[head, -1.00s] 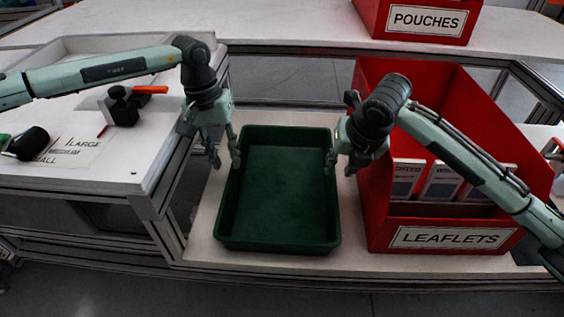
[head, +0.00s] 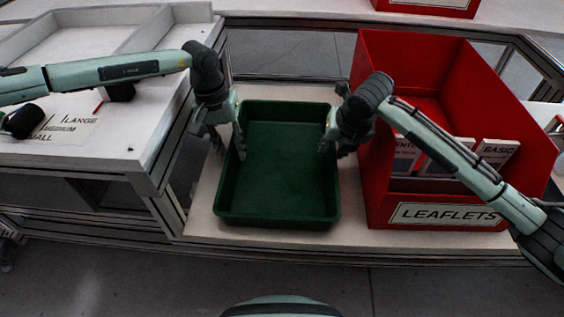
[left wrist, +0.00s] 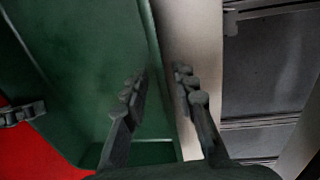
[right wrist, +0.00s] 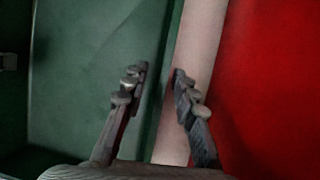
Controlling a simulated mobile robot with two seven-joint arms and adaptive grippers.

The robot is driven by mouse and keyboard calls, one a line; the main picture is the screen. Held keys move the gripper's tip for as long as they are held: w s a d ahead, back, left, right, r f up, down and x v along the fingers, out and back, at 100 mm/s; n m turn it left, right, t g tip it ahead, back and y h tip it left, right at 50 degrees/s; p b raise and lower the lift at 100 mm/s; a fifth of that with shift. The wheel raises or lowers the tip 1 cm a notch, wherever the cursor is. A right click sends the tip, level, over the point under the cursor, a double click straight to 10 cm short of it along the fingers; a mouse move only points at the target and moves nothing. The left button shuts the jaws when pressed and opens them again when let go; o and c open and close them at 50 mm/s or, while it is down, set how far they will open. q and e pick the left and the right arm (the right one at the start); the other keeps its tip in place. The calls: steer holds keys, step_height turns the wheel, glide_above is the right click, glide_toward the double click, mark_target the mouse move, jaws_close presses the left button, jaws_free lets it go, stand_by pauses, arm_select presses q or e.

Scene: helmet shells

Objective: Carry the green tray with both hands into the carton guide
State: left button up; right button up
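The green tray (head: 280,212) lies on a white surface, empty, with its long walls left and right. My left gripper (head: 228,150) is open at the tray's left wall. In the left wrist view its fingers (left wrist: 160,90) are apart, one over the tray's inside, the other over the white strip outside. My right gripper (head: 333,150) is open at the right wall. In the right wrist view its fingers (right wrist: 158,88) are likewise apart on either side of the wall. I cannot tell whether any finger touches the tray. I cannot make out the carton guide for certain.
A red LEAFLETS bin (head: 378,210) with several boxes stands close to the tray's right. A white table (head: 130,150) with size labels is to the left. Another red bin (head: 430,8) is cut off at the top. Behind the tray is a metal frame.

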arm_select(q)
steer(key=shift+f, duration=0.6)
arm_select(e)
steer(key=shift+w+f, duration=0.25)
steer(key=shift+f, duration=0.25)
arm_select(q)
jaws_close()
arm_select(e)
jaws_close()
